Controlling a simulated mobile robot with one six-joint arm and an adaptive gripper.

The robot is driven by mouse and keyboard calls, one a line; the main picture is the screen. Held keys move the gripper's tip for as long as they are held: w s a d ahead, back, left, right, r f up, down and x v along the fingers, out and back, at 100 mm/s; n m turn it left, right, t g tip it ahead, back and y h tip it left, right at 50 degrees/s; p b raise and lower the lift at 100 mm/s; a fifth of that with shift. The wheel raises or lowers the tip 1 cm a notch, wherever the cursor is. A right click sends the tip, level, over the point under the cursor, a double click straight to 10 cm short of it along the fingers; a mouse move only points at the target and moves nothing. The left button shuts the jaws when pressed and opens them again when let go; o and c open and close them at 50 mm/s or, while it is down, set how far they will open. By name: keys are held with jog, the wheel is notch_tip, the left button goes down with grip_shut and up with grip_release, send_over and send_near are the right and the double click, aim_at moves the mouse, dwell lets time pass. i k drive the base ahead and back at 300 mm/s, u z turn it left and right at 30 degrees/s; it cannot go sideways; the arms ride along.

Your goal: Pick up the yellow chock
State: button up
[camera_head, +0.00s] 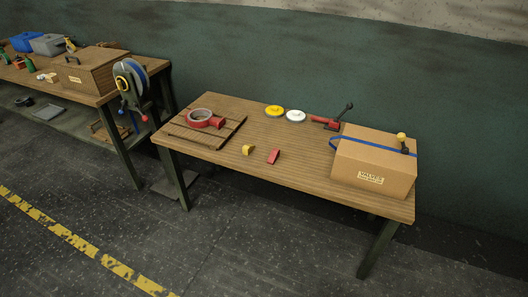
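The yellow chock (248,150) is a small block on the wooden table (300,178), near its front edge and left of the middle. It stands apart from a red block (273,156) just to its right. Nothing covers it from this view. My gripper is not in view.
A slatted board (180,131) with a red ring-shaped casting (205,118) lies left of the chock. Yellow (274,111) and white (296,115) discs and a red-and-black tool (328,122) lie behind. A cardboard box (374,165) stands right. Another bench (105,97) is at left.

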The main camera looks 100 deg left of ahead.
aim_at(246, 150)
jog(key=i, duration=1)
jog(key=u, duration=2.25)
jog(key=i, duration=0.1)
jog(key=u, duration=1.1)
